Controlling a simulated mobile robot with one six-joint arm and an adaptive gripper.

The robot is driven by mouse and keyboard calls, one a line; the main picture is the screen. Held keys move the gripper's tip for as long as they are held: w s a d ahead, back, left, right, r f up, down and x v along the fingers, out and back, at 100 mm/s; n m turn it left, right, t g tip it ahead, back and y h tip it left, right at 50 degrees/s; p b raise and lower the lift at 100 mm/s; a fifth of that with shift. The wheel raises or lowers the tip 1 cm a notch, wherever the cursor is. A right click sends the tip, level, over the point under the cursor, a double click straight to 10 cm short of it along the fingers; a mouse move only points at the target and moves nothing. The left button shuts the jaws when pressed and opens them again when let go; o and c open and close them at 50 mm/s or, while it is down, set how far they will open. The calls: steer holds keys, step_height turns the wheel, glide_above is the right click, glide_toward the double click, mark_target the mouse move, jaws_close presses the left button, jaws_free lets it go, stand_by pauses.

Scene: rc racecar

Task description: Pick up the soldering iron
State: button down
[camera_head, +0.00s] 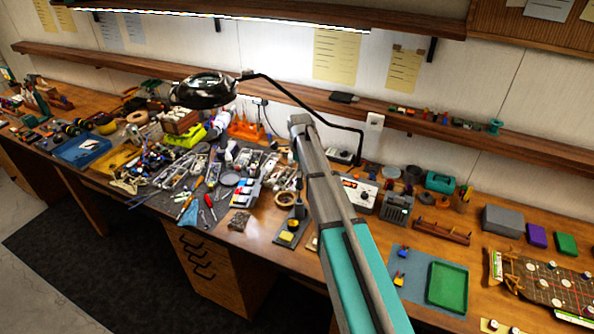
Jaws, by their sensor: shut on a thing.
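I cannot make out the soldering iron in the head view; it may be hidden behind my arm or too small to tell. A dark stand with a yellow pad (287,236), perhaps an iron holder, lies on the bench just left of my arm. A white box with a knob and a small orange display (355,193), perhaps a soldering station, stands just right of my arm. My grey and teal arm reaches up from the lower right across the bench. My gripper does not show; the arm hides what is behind it.
The wooden bench (470,262) is crowded with tools and parts left of my arm. A black magnifier lamp (204,90) hangs over it on a bent arm. A blue-grey mat with a green tray (447,287) lies at right. A long shelf (420,117) runs along the wall.

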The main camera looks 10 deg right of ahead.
steer(key=shift+r+p, duration=5)
steer(key=shift+r, duration=0.45)
